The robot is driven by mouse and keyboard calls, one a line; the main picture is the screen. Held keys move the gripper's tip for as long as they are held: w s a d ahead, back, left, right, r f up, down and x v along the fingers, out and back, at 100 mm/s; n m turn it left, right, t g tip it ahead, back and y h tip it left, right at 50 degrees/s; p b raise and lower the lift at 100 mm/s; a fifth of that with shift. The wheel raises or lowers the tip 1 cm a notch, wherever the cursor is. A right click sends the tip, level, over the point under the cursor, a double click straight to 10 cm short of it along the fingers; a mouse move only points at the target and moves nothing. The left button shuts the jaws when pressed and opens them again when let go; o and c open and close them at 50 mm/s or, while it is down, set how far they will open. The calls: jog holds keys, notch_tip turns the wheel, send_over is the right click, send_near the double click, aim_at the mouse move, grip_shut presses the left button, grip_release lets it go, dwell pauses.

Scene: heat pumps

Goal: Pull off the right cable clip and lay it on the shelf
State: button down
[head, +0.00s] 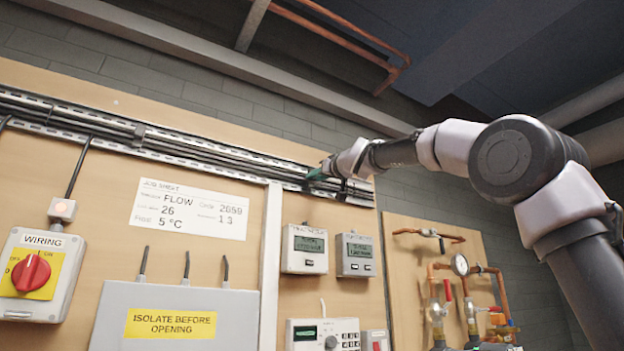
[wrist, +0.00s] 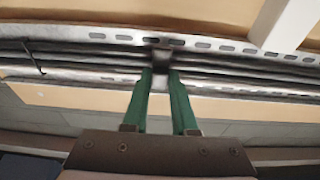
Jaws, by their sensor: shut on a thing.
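My gripper (head: 316,175) is up at the cable tray (head: 215,155) on the wall board. In the wrist view its two green fingers (wrist: 161,72) are close together, shut on a small dark cable clip (wrist: 160,56). The clip sits across the bundle of black cables (wrist: 225,62) and appears still against them. In the head view my gripper and wrist hide this clip. Another dark clip (head: 139,133) is on the cables farther left. I cannot make out a shelf in either view.
Below the tray are a job sheet (head: 190,208), two small display units (head: 304,248), a grey box with a yellow label (head: 170,324) and a red rotary switch (head: 31,271). Copper pipes and a gauge (head: 460,264) stand at right, near my arm.

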jog(key=r+v, duration=0.1)
jog(key=v, duration=0.6)
jog(key=shift+r, duration=0.25)
dwell(0.6)
jog(key=shift+s+d, duration=0.15)
dwell(0.4)
